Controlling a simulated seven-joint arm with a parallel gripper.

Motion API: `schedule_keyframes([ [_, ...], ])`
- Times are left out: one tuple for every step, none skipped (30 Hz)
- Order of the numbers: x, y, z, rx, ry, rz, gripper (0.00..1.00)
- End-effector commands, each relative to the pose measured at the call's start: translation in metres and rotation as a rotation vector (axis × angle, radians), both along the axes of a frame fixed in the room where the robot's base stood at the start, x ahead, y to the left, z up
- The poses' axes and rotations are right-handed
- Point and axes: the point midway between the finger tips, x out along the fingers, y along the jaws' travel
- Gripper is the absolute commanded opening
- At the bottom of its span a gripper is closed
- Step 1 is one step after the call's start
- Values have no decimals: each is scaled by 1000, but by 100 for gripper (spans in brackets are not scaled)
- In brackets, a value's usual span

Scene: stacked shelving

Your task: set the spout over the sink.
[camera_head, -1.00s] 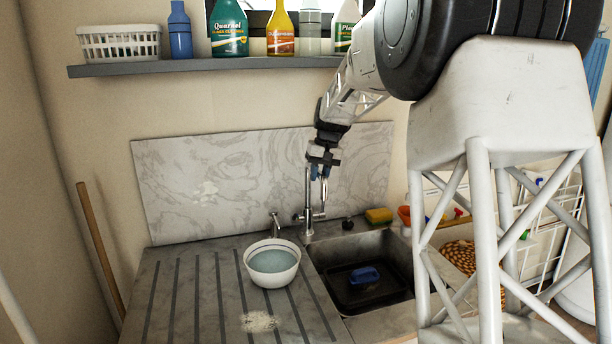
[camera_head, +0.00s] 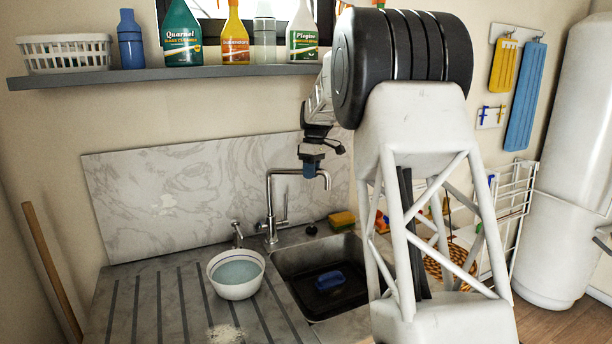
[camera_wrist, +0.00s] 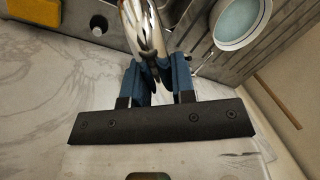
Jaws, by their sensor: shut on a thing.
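The chrome tap with its tall spout (camera_head: 269,195) stands behind the sink (camera_head: 290,254). The spout rises, runs to the right in the head view and ends in a short downturned tip, which appears above the sink's back part; its exact position over the basin is hard to judge. My gripper (camera_head: 312,166) is shut on the spout's horizontal part, near the tip. In the wrist view the spout (camera_wrist: 143,28) passes between the blue fingers of my gripper (camera_wrist: 155,75).
A bowl of water (camera_head: 236,278) stands on the drainboard left of the sink. A blue brush-like item (camera_head: 330,281) lies in the basin. A marble backsplash (camera_head: 180,195) and a loaded shelf (camera_head: 180,75) stand behind.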

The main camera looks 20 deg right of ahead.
Motion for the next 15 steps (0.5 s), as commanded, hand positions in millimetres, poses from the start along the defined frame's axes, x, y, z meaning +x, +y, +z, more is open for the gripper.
schedule_keyframes([
  [3,-2,0,0,-1,15,0],
  [3,-3,0,0,-1,24,0],
  [4,-4,0,0,-1,35,0],
  [5,-5,0,-1,-1,42,0],
  [6,-5,0,-1,-1,46,0],
  [6,-6,0,-1,-1,51,0],
  [6,-6,1,0,-1,54,0],
  [7,-6,1,-1,-1,56,0],
  [7,-6,1,-1,-1,58,0],
  [7,-6,1,0,-1,59,0],
  [7,-6,1,0,-1,59,0],
  [7,-6,1,0,-1,59,0],
  [7,-6,1,0,-1,59,0],
  [7,-6,1,0,-1,59,0],
  [7,-6,1,0,-1,59,0],
])
